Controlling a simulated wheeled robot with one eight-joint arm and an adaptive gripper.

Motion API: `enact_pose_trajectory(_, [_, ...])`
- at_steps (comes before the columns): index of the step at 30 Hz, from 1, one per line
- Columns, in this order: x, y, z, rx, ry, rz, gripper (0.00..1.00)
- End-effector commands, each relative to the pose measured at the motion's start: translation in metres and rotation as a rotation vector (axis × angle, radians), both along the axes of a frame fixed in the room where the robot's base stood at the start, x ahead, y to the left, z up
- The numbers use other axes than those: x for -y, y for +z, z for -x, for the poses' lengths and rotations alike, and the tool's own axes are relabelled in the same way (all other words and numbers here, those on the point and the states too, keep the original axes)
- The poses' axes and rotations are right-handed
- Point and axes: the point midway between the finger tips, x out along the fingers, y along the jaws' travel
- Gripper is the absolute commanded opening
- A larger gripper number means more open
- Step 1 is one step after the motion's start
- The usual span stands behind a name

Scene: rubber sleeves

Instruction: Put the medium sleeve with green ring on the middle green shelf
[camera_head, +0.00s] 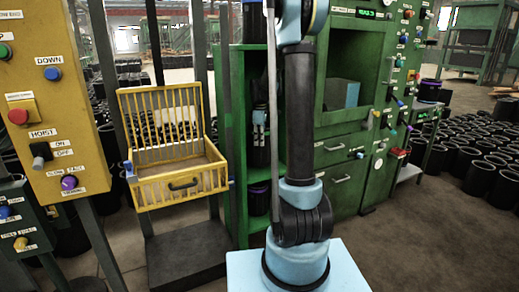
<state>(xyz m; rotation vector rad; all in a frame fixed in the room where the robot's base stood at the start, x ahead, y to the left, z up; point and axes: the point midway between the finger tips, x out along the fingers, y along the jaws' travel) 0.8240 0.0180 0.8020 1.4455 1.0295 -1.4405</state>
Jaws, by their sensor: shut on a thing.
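The green shelf (237,150) stands left of the middle, partly hidden by my arm. My gripper (259,128) shows small and pale blue inside its middle compartment, pointing down. It is shut on a black sleeve (259,152), which looks upright at or just above the middle shelf board. I cannot tell whether the sleeve touches the board. Its ring colour is not clear at this size. Another dark sleeve (258,199) with a purple ring stands in the compartment below. A dark sleeve (253,22) with a bluish top stands on the top.
A yellow wire basket (180,187) is left of the shelf, beside a yellow hoist control panel (55,100). A green machine (350,150) with drawers and buttons adjoins the shelf on the right. Many black sleeves (485,178) cover the floor at far right. Floor at front right is clear.

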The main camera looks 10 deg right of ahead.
Motion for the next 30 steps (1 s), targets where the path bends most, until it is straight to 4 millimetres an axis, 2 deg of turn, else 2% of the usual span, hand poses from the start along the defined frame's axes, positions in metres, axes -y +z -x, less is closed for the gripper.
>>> enact_pose_trajectory(8, [0.000,-0.032,0.000,0.000,0.000,0.000,0.00])
enact_pose_trajectory(15, [0.000,-0.035,0.000,0.000,0.000,0.000,0.00])
enact_pose_trajectory(16, [0.000,-0.035,0.000,0.000,0.000,0.000,0.16])
enact_pose_trajectory(18, [0.000,-0.035,0.000,0.000,0.000,0.000,0.30])
enact_pose_trajectory(30, [0.000,-0.032,0.000,0.000,0.000,0.000,0.30])
